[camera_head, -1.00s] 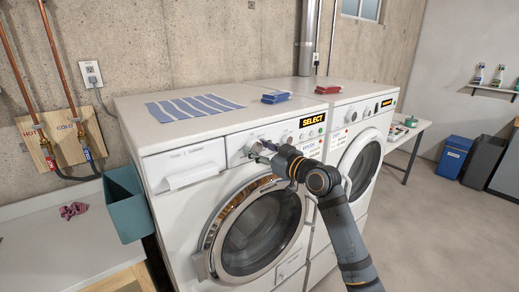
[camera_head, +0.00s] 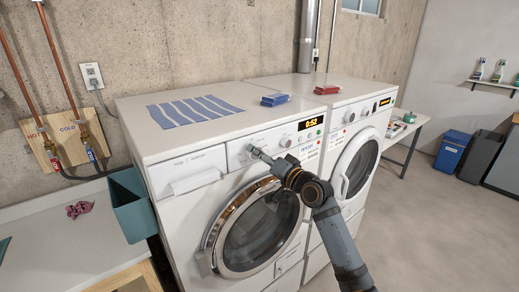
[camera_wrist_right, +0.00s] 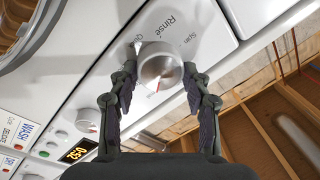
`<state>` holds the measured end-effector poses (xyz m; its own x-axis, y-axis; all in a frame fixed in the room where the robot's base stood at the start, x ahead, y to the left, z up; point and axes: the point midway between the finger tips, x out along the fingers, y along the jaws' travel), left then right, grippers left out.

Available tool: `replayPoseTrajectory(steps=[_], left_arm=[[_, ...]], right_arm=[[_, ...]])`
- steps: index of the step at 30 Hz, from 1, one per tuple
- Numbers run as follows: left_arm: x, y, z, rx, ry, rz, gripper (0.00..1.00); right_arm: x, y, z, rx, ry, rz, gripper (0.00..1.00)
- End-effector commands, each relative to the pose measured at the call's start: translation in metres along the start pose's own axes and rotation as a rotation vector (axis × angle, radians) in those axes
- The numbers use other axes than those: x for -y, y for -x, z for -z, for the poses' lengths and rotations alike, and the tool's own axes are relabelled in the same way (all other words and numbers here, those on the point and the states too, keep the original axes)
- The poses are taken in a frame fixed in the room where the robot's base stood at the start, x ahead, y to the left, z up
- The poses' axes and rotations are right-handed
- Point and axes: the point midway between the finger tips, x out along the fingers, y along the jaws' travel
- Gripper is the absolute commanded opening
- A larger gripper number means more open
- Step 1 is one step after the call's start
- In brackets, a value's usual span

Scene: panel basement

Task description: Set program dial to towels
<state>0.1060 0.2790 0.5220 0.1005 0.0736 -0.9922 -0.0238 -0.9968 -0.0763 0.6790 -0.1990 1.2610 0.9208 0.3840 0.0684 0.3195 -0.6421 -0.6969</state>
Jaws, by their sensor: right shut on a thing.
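The washer (camera_head: 250,180) stands at the left of the pair, its front facing me. Its program dial (camera_wrist_right: 158,66) is a silver knob with a red mark, which points toward the lower left of the wrist view. The printed words Rinse and Spin, and a partly hidden word starting with Qu, show around it. My right gripper (camera_head: 254,153) is at the washer's panel, shut on the dial, one finger on each side in the wrist view. In the head view the gripper hides much of the dial. The washer's display (camera_head: 234,121) reads 0:52. My left gripper is not in view.
A smaller knob (camera_head: 286,141) is right of the dial. A second machine (camera_head: 356,150) stands close on the right. A striped cloth (camera_head: 195,109), a blue item (camera_head: 275,99) and a red item (camera_head: 327,89) lie on top. A teal bin (camera_head: 131,204) hangs at the left.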

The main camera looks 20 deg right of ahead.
Motion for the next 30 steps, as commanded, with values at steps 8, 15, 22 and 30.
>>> replayPoseTrajectory(steps=[8,15,22,30], left_arm=[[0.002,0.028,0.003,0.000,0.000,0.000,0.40],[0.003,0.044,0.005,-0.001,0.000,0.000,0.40],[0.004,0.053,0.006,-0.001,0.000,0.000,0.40],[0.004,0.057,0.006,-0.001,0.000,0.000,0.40]], right_arm=[[0.003,0.000,0.003,-0.021,-0.251,-0.004,0.17],[0.002,0.000,0.001,-0.035,-0.429,-0.007,0.17],[0.000,0.000,0.000,-0.044,-0.537,-0.009,0.17],[-0.001,0.000,-0.001,-0.049,-0.594,-0.009,0.17]])
